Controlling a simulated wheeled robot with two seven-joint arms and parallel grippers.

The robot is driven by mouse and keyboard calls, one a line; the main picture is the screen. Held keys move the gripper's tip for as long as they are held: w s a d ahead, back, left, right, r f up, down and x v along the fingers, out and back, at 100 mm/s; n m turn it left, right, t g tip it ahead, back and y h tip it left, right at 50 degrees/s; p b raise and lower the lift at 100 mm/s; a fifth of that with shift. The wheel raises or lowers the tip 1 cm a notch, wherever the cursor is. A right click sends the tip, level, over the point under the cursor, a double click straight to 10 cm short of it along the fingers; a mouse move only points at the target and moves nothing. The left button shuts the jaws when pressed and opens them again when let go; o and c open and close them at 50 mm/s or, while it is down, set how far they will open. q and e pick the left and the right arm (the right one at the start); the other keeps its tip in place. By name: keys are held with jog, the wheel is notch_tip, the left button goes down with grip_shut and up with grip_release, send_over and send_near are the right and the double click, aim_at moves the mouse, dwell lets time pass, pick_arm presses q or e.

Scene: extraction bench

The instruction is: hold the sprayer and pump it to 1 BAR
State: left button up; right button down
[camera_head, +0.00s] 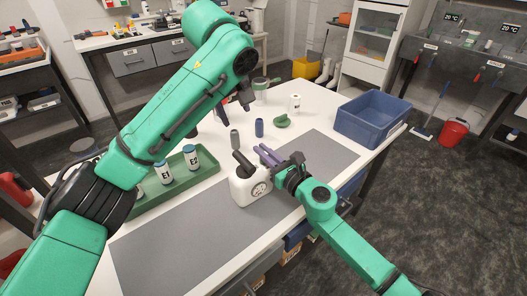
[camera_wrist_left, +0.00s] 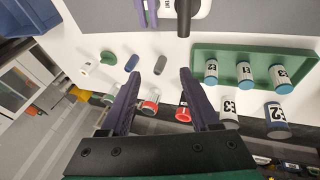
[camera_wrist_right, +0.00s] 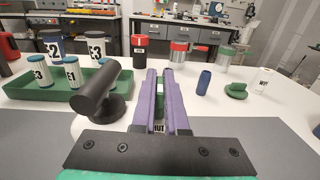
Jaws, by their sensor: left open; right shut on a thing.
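The white sprayer (camera_head: 243,192) stands on the grey mat, with a round dial on its front and a black pump handle (camera_head: 243,161) on top. The handle also shows in the left wrist view (camera_wrist_left: 184,18) and large in the right wrist view (camera_wrist_right: 98,92). My right gripper (camera_head: 264,154) is shut on the sprayer beside the handle; its purple fingers (camera_wrist_right: 158,75) hide the gripped part. My left gripper (camera_head: 237,104) is open and empty above the table, behind and apart from the sprayer. Its spread fingers show in the left wrist view (camera_wrist_left: 161,76). The dial is too small to read.
A green tray (camera_head: 206,160) with labelled bottles stands left of the sprayer. A blue crate (camera_head: 370,126) sits at the right. The mat's front part is clear.

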aim_at(238, 155)
pick_arm(q)
jog(key=f, duration=1.4)
jog(key=shift+s+f, duration=0.15)
jog(key=shift+s, duration=0.05)
jog(key=shift+a, duration=0.1)
grip_shut()
